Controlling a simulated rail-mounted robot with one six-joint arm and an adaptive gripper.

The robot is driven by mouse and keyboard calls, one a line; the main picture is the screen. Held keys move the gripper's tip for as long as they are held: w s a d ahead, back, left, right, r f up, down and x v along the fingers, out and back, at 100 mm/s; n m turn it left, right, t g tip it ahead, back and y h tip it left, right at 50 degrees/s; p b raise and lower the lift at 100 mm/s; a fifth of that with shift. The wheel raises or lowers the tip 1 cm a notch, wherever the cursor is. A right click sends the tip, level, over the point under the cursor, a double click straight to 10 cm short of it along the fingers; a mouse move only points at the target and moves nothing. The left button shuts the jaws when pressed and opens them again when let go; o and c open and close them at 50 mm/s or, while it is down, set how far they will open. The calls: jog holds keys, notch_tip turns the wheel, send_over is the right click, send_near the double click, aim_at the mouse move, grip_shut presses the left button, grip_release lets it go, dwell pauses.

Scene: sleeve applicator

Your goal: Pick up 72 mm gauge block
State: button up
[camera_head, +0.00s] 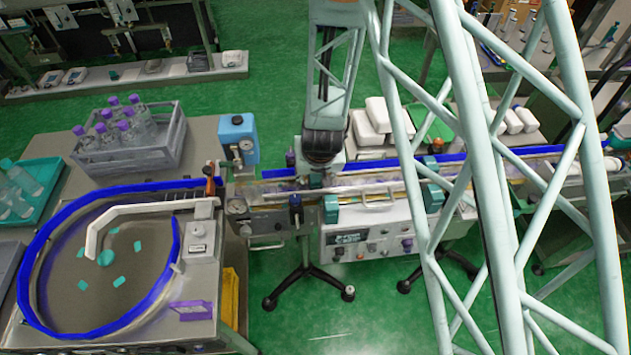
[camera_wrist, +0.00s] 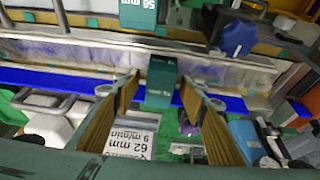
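In the wrist view, my gripper (camera_wrist: 160,79) is open, with its two fingertips apart. A teal block (camera_wrist: 161,88) stands over the conveyor rail and shows between the fingertips, with a gap on each side. Its small print is not readable, so I cannot tell whether it is the 72 mm one. Another teal block (camera_wrist: 138,14), whose mark looks like 56 mm, is at the top edge. In the head view, my gripper (camera_head: 319,166) is over the conveyor near a teal block (camera_head: 331,208); its fingers are hard to make out.
The conveyor (camera_head: 375,185) has blue rails and another teal block (camera_head: 432,197) farther right. A white sign (camera_wrist: 130,135) reading 62 mm shows below the fingers. A blue knob (camera_wrist: 238,38) stands at the upper right. A grey crate of bottles (camera_head: 135,150) stands left of the conveyor.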

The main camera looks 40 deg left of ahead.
jog(key=shift+c, duration=0.7)
jog(key=c, duration=1)
jog(key=shift+o, duration=0.2)
jog(key=shift+r, duration=0.15)
jog(key=shift+r+p, duration=3.9)
jog(key=shift+r, duration=0.9)
